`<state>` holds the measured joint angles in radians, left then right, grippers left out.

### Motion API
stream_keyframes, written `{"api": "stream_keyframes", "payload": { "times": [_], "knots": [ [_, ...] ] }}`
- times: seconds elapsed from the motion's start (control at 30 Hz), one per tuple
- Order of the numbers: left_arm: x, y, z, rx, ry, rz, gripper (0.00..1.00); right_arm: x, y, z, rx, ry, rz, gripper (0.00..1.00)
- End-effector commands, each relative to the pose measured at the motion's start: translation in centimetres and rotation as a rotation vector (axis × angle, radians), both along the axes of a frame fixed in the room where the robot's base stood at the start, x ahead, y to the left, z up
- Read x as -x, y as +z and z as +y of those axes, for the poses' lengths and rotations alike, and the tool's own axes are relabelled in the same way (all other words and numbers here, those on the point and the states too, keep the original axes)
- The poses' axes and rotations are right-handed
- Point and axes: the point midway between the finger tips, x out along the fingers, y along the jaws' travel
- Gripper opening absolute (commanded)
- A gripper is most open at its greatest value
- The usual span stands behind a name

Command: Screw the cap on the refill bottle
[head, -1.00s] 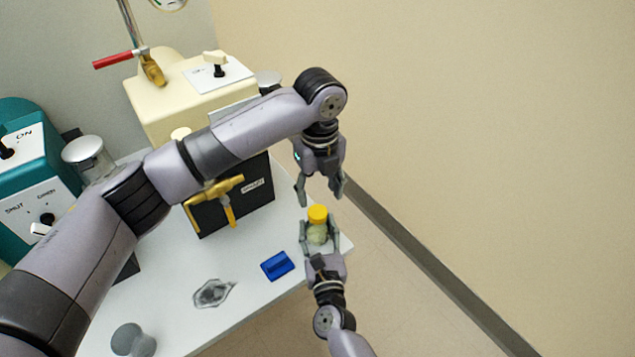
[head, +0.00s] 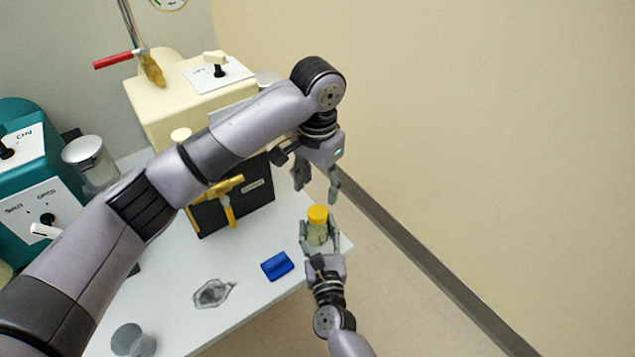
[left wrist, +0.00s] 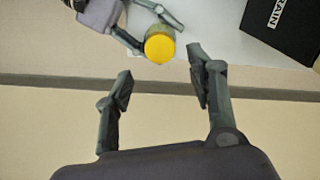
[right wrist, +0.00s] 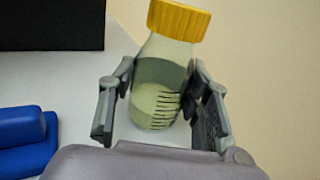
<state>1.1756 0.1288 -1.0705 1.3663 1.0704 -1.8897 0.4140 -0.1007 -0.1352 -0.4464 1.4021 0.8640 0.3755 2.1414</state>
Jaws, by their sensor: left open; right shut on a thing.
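The refill bottle (head: 317,233) is clear with pale liquid and stands upright between the fingers of my right gripper (head: 320,240), which is shut on it. In the right wrist view the bottle (right wrist: 160,85) shows dark volume marks. The yellow cap (head: 317,214) sits on the bottle's mouth; it also shows in the right wrist view (right wrist: 178,19) and from above in the left wrist view (left wrist: 159,48). I cannot tell how tight it is. My left gripper (head: 317,194) is open and empty, above the cap and apart from it, fingers pointing down.
A white table (head: 250,303) lies below, with a blue block (head: 277,265), a crumpled clear item (head: 212,293) and a grey round piece (head: 128,340). A cream machine with a black front (head: 250,197) and brass valve (head: 228,196) stands behind.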

Motion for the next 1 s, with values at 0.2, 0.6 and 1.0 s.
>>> {"api": "stream_keyframes", "payload": {
  "times": [0.2,0.6,1.0],
  "knots": [
    [0.0,0.1,0.0,0.001,0.092,0.001,0.51,0.0,0.0,0.0,0.0,0.0,0.001,0.0],
    [0.0,-0.7,0.0,0.0,0.092,0.002,0.51,0.0,0.0,0.0,0.0,0.0,0.0,0.0],
    [0.1,-6.4,0.0,-0.002,0.092,0.002,0.51,0.0,0.0,0.0,0.0,0.0,0.0,0.0]
  ]
}}
